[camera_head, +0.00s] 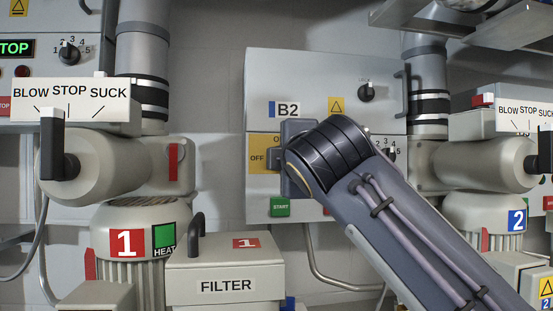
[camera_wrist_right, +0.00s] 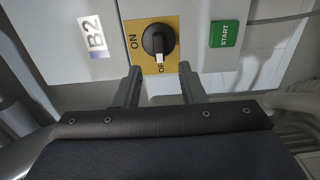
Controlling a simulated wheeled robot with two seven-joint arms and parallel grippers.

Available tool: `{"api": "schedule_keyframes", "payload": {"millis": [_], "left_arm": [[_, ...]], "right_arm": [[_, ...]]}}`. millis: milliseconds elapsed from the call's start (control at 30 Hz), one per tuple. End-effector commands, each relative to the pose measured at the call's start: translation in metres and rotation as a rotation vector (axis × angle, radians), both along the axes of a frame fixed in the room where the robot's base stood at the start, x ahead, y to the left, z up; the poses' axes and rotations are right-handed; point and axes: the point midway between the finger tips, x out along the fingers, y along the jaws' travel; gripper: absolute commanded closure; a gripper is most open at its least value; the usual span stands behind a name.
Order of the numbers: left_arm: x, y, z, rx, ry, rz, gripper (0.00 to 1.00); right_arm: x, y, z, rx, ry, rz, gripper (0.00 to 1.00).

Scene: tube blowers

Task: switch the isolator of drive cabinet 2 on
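The drive cabinet marked B2 (camera_head: 323,85) stands in the middle of the head view. Its isolator is a round black knob (camera_wrist_right: 157,38) on a yellow plate (camera_head: 257,158), seen clearly in the right wrist view. The knob's white pointer (camera_wrist_right: 159,58) points at the OFF lettering; ON is at the plate's left in that view. My right gripper (camera_wrist_right: 160,68) is open and empty, its fingers apart in front of the plate, on either side of the pointer's line; contact cannot be told. In the head view my right arm hides the knob and fingers. My left gripper is not in view.
A green START button (camera_head: 280,207) sits below the yellow plate. Another black rotary knob (camera_head: 366,92) is at the cabinet's upper right. Blower 1 (camera_head: 128,243) with its BLOW/STOP/SUCK lever (camera_head: 52,145) stands left, a filter box (camera_head: 226,270) in front, blower 2 (camera_head: 490,215) right.

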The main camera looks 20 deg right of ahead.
Motion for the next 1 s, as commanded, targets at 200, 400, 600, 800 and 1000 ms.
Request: {"api": "schedule_keyframes", "payload": {"millis": [200, 400, 600, 800, 1000], "left_arm": [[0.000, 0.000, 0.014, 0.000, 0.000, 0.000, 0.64], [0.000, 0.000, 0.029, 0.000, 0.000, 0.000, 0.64], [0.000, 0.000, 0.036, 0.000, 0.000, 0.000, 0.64], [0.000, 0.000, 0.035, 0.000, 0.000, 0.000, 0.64], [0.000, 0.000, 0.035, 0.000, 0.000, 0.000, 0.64]], "right_arm": [[0.025, -0.007, 0.003, -0.001, 0.003, -0.004, 0.64], [0.056, -0.015, 0.003, -0.001, 0.003, -0.004, 0.64], [0.072, -0.019, 0.001, 0.000, 0.001, -0.002, 0.64], [0.075, -0.020, -0.001, 0.001, 0.001, 0.000, 0.64], [0.075, -0.020, -0.001, 0.001, 0.001, 0.000, 0.78]]}}
